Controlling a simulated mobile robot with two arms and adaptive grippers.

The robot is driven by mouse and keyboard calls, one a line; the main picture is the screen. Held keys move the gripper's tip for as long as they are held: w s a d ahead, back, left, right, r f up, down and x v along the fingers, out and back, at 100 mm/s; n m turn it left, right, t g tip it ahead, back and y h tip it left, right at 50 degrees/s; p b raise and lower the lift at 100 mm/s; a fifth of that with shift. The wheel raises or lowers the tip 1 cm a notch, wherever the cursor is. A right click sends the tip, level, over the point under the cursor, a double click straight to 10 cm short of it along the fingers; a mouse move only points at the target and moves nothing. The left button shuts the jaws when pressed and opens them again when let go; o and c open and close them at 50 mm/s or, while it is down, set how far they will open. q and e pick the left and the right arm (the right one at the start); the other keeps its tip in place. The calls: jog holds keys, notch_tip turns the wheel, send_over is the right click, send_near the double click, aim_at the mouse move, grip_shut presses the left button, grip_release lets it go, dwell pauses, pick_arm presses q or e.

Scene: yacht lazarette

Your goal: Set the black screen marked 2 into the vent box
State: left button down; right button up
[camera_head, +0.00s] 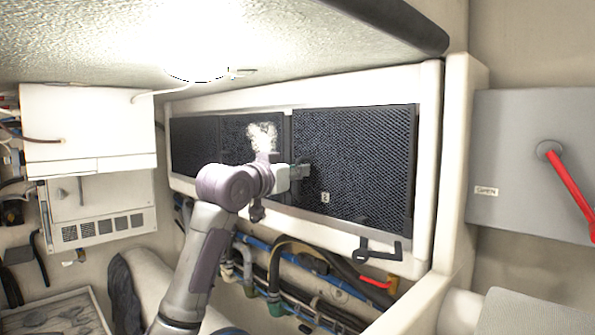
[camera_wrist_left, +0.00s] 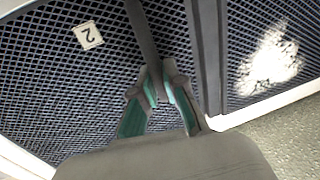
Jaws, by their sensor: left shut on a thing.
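The black mesh screen marked 2 (camera_head: 365,160) stands upright at the right-hand bay of the white vent box (camera_head: 428,165). Its small white label shows low on its left side, and the 2 reads clearly in the left wrist view, where the screen (camera_wrist_left: 50,85) fills the left. My left gripper (camera_head: 303,171) is at the screen's left part. In the wrist view, its fingers (camera_wrist_left: 160,88) are closed on a dark bar across the screen's face. I cannot tell whether the screen sits fully in the bay or just in front. My right gripper is not in view.
Other dark screens (camera_head: 193,145) fill the bays to the left; the middle one has a white crusty patch (camera_head: 262,136). A black latch handle (camera_head: 378,251) sits below the box, above hoses (camera_head: 270,275). A red lever (camera_head: 571,193) is on the right wall. The ceiling overhangs close above.

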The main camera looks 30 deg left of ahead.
pick_arm(q)
jog(key=c, duration=1.7)
grip_release()
jog(key=o, duration=0.5)
jog(key=shift+o, duration=0.2)
jog(key=shift+f, duration=0.15)
jog(key=s+a, duration=0.1)
jog(key=s, duration=1.1)
jog(key=shift+a, duration=0.35)
